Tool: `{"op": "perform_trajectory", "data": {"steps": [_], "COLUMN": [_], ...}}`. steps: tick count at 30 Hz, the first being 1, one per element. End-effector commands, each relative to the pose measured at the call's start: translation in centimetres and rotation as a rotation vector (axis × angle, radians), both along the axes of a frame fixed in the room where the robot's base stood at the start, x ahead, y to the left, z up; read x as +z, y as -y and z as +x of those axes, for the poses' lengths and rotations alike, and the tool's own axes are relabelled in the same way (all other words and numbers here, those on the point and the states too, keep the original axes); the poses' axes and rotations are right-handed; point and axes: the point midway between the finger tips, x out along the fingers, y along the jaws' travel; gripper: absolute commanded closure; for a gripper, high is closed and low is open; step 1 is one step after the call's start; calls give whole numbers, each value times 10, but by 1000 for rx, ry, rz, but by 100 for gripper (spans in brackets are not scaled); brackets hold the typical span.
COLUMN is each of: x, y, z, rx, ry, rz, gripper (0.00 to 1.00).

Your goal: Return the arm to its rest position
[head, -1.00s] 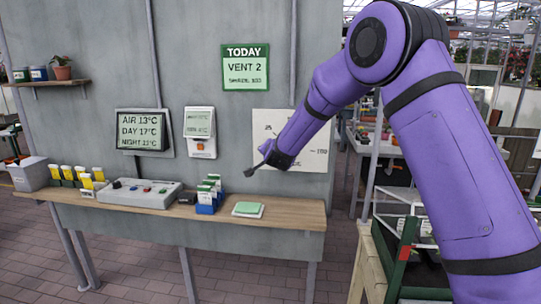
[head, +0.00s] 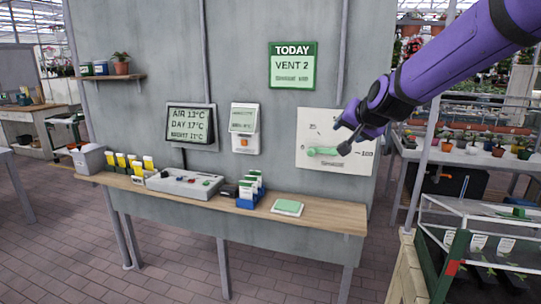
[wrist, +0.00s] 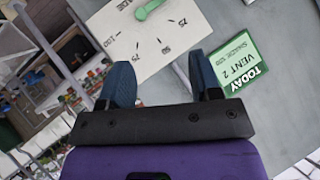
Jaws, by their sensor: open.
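My purple arm reaches in from the upper right of the head view. My gripper (head: 345,142) is in front of the right part of a white dial panel (head: 309,160) on the grey wall. In the wrist view my gripper (wrist: 160,82) shows two blue fingers spread apart with nothing between them. The dial panel (wrist: 155,50) lies beyond the fingers there, apart from them as far as I can tell. Its green lever (head: 322,152) lies roughly level in the head view, and part of the panel's right side is hidden behind my gripper.
A green TODAY sign (head: 292,66) reads VENT 2. A wooden shelf (head: 330,216) along the wall holds a grey control box (head: 185,183), seed packets and a green pad (head: 287,207). A glass-sided frame (head: 480,235) and plant benches stand at right. Paved floor is clear in front.

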Motion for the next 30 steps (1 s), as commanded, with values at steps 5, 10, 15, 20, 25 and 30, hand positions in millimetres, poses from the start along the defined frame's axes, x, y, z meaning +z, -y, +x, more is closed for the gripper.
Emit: {"op": "perform_trajectory", "data": {"steps": [5, 10, 15, 20, 25, 30], "x": [19, 26, 23, 12, -3, -14], "y": [20, 38, 57, 74, 88, 96], "z": [-70, -139, -209, -274, -333, -365], "rx": [72, 132, 183, 223, 253, 268], "ry": [-70, -147, -229, -312, -395, -445], "rz": [-82, -165, -248, -323, -389, -426], "gripper": [42, 42, 42, 42, 42, 42]}}
